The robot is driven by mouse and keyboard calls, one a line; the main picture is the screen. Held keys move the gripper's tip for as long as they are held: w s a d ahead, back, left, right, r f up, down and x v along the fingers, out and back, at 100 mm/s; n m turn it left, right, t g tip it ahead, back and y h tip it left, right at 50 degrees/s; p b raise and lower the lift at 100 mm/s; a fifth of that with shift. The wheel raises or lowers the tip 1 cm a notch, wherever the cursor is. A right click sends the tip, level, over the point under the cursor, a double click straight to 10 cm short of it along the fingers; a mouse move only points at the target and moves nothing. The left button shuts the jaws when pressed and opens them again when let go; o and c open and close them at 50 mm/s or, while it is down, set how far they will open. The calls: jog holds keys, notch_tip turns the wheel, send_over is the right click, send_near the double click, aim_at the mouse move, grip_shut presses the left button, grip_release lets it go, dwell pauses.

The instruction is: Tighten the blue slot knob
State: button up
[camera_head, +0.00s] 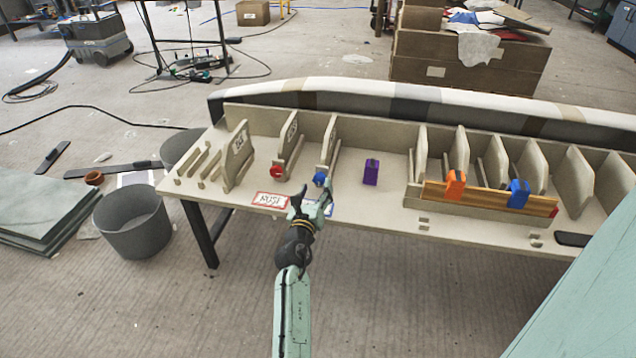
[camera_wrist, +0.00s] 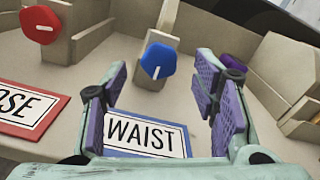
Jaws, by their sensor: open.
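The blue slot knob (camera_wrist: 157,62) is a faceted blue piece with a white line on its face, set on the front of a beige upright. In the head view the blue knob (camera_head: 320,179) sits just beyond my gripper (camera_head: 312,200). In the wrist view my gripper (camera_wrist: 165,100) is open, with purple-padded fingers apart and nothing between them. The knob lies ahead of the fingertips, between them in the picture and apart from them. The white line on the knob looks tilted slightly from vertical. A blue-framed WAIST label (camera_wrist: 145,136) lies below the knob.
A red knob (camera_head: 276,172) is on the slot to the left, above a red-framed label (camera_head: 270,200). A purple block (camera_head: 371,172) stands to the right. Farther right, orange (camera_head: 455,186) and blue (camera_head: 518,194) clamps hold a wooden strip. Several beige uprights rise along the bench.

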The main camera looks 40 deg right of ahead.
aim_at(319, 180)
jog(key=shift+x, duration=2)
jog(key=shift+c, duration=0.4)
jog(key=c, duration=1.1)
